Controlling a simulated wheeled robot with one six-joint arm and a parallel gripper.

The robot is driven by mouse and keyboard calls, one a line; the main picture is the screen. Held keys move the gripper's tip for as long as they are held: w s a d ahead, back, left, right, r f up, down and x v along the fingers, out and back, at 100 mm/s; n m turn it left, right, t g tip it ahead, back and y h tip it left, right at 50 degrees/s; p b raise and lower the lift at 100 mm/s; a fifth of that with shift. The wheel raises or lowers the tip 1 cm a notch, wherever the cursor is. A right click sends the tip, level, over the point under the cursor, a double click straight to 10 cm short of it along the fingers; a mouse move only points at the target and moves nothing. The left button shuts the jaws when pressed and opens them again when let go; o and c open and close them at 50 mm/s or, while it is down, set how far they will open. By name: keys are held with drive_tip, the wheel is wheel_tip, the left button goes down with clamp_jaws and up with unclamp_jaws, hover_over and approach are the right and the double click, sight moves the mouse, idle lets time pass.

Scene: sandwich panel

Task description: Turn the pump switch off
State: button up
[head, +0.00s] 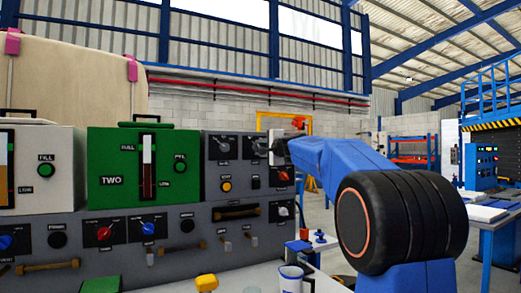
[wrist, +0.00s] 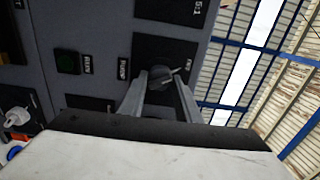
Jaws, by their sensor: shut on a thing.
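In the wrist view, a dark rotary knob (wrist: 155,77) with a light pointer sits on a black plate of the grey panel (wrist: 105,25). It is the switch at my gripper; its small label beside it is too blurred to read surely. My gripper (wrist: 158,84) has its two grey fingers on either side of this knob, shut on it. In the head view my gripper (head: 279,150) reaches the upper right end of the panel (head: 190,218), and the arm hides the knob it holds.
A green unit (head: 105,150) and a cream unit (head: 60,150) stand on the panel's left. Other knobs, such as a red one (head: 104,233) and a blue one (head: 148,228), sit lower down. A white cup (head: 291,278) and yellow object (head: 206,283) are in front.

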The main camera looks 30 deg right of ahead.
idle(0.3)
drive_tip(key=o, duration=1.1)
drive_tip(key=shift+c, duration=0.2)
drive_tip(key=s, duration=1.7)
drive_tip(key=shift+s, duration=0.2)
drive_tip(key=shift+f, duration=0.1)
